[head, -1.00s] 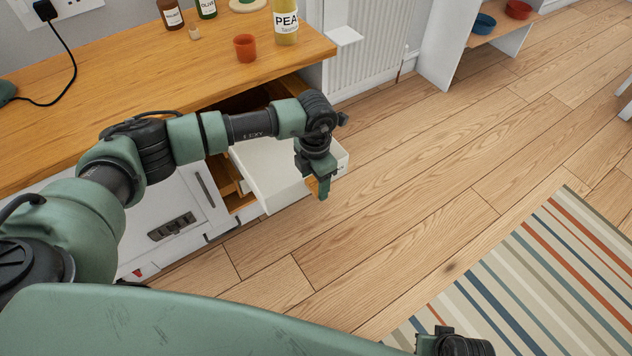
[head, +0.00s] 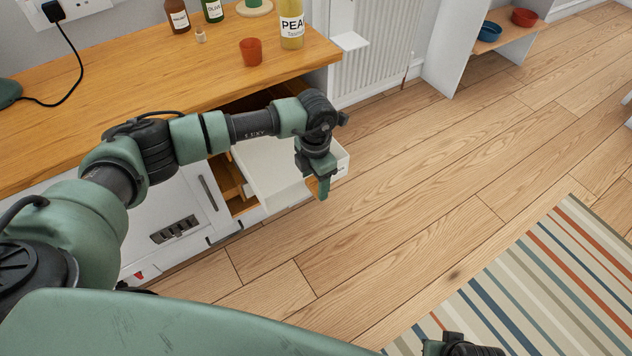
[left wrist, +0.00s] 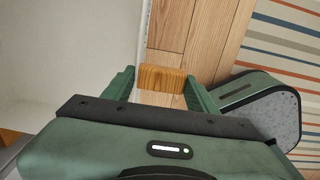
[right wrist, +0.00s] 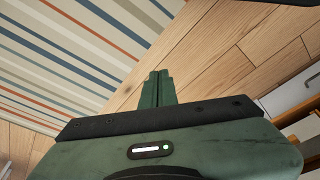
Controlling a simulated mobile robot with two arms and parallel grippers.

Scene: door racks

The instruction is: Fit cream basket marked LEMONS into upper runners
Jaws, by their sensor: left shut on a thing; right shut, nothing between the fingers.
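A cream box-like basket (head: 262,165) sticks partway out of an opening in the white cabinet under the counter. No LEMONS marking shows. My left gripper (head: 322,185) is at the basket's outer end. In the left wrist view its fingers are shut on a wooden handle (left wrist: 163,79), with the pale basket wall (left wrist: 70,50) beside it at left. Wooden parts (head: 228,178) show in the opening beside the basket; how the basket sits on any runners is hidden. My right gripper (right wrist: 156,89) is shut and empty, above the floor.
The wooden counter (head: 150,85) above carries an orange cup (head: 251,52), bottles (head: 291,25) and a cable. A radiator (head: 378,50) stands behind. The wooden floor in front is clear up to the striped rug (head: 540,280).

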